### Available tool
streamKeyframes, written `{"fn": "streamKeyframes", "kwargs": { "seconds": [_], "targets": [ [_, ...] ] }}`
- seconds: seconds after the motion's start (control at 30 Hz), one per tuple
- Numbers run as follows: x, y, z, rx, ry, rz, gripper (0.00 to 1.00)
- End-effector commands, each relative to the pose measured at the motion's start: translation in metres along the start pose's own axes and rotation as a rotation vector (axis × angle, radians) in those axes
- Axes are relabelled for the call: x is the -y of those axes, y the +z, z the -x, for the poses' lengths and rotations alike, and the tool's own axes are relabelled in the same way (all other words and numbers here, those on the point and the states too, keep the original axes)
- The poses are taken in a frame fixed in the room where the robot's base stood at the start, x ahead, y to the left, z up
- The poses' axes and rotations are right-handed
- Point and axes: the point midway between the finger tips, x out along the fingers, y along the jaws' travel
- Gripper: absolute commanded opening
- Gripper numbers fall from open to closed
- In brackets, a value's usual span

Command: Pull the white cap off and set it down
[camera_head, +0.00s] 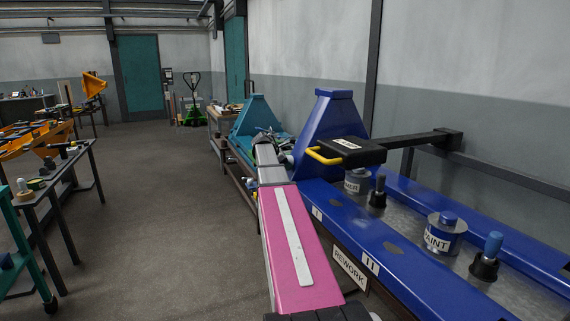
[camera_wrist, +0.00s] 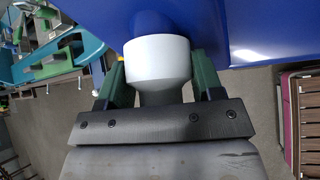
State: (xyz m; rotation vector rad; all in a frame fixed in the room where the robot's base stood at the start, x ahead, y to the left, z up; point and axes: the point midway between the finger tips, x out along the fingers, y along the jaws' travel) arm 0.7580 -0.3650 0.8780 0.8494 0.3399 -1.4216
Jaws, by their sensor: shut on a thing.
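The white cap (camera_wrist: 158,62) sits between the fingers of my gripper (camera_wrist: 158,78) in the wrist view. The green fingers are shut on its sides. The cap's far end is right against a rounded blue part (camera_wrist: 152,22); I cannot tell whether it is still seated there or just clear of it. In the head view my pink arm reaches forward along the blue bench, and its far end is beside the blue tower (camera_head: 323,130). The cap is not clearly visible in that view.
A teal stand (camera_head: 256,118) lies beyond.

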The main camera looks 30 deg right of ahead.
Motion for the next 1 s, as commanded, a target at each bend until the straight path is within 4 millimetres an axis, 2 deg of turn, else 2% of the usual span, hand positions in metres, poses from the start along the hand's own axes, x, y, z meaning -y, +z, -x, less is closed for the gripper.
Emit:
{"fn": "streamKeyframes", "kwargs": {
  "seconds": [0.27, 1.0],
  "targets": [
    [0.001, 0.000, 0.000, 0.002, -0.004, 0.000, 0.18],
    [0.001, -0.014, 0.014, 0.001, -0.001, 0.001, 0.18]
  ]
}}
